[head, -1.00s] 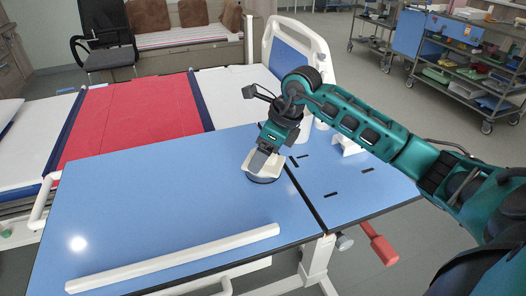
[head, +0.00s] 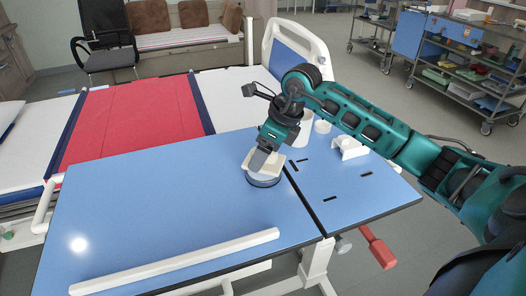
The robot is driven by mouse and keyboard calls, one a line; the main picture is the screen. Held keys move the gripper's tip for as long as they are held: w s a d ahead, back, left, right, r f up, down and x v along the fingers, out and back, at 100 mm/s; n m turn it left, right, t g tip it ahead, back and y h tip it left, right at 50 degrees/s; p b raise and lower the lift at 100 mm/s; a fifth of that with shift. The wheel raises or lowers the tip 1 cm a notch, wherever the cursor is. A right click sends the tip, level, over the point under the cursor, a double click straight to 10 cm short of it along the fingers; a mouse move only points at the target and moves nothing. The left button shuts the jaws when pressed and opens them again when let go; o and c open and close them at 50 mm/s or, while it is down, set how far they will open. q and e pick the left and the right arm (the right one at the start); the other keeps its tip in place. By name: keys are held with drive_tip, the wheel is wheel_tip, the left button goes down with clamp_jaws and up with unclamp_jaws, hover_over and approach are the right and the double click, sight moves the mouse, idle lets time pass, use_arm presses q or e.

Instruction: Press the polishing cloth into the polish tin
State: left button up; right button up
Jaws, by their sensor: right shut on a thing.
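My right gripper (head: 261,158) points down over the blue table and is shut on the polishing cloth (head: 251,164), a cream-coloured pad. The round polish tin (head: 264,183) stands on the table right under the cloth, with its grey-blue side and dark base showing. The cloth covers most of the tin's opening. I cannot tell how deep the cloth sits in the tin, or whether it touches the contents. My left gripper is not in view.
A white bar (head: 175,262) lies along the table's front edge. The left of the blue table (head: 140,200) is clear.

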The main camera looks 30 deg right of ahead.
sight(254, 148)
drive_tip(key=shift+r+p, duration=1.5)
drive_tip(key=shift+r, duration=1.1)
